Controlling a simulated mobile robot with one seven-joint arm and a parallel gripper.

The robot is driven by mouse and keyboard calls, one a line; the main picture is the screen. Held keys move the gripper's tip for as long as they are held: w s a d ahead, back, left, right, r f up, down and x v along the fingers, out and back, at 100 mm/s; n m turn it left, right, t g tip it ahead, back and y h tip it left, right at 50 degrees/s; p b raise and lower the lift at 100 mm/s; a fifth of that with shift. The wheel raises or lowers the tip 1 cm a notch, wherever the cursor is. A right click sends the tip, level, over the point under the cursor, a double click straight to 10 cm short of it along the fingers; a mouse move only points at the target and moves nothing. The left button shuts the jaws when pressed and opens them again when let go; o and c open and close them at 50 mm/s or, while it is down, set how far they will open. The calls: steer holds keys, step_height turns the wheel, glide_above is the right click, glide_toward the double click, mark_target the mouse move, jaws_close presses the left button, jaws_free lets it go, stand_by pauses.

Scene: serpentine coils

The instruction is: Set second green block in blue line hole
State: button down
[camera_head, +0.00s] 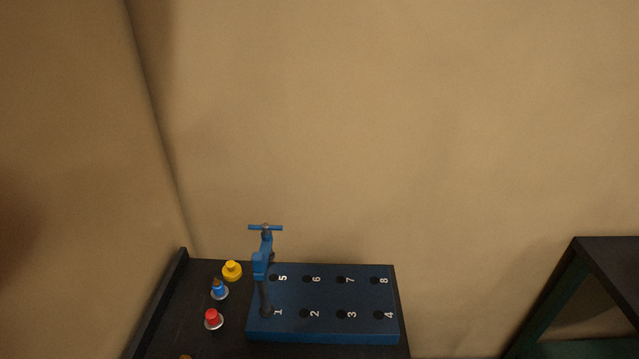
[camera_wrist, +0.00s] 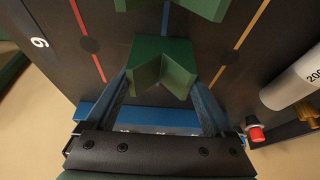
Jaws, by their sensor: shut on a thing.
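A green notched block (camera_wrist: 165,68) is between the fingers of my gripper (camera_wrist: 160,82), which is shut on it. A second green block (camera_wrist: 200,6) is cut off by the top edge of the wrist view. The short blue line (camera_wrist: 166,17) runs on the dark panel (camera_wrist: 115,18) between the two blocks and disappears behind the held one. The blue line's hole is not visible; the held block may cover it. I cannot tell whether the block is seated or above the panel. My gripper and the green blocks do not show in the head view.
A red line (camera_wrist: 88,40) and a yellow line (camera_wrist: 240,43) with dark round holes flank the block. A white cylinder (camera_wrist: 295,78) and a red knob (camera_wrist: 256,133) are at right. The head view shows a numbered blue box (camera_head: 325,298) with a blue T-handled fitting (camera_head: 264,262).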

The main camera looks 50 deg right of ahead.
jaws_free()
steer(key=shift+f, duration=0.2)
steer(key=v, duration=1.3)
steer(key=shift+b, duration=0.4)
steer(key=shift+d, duration=0.15)
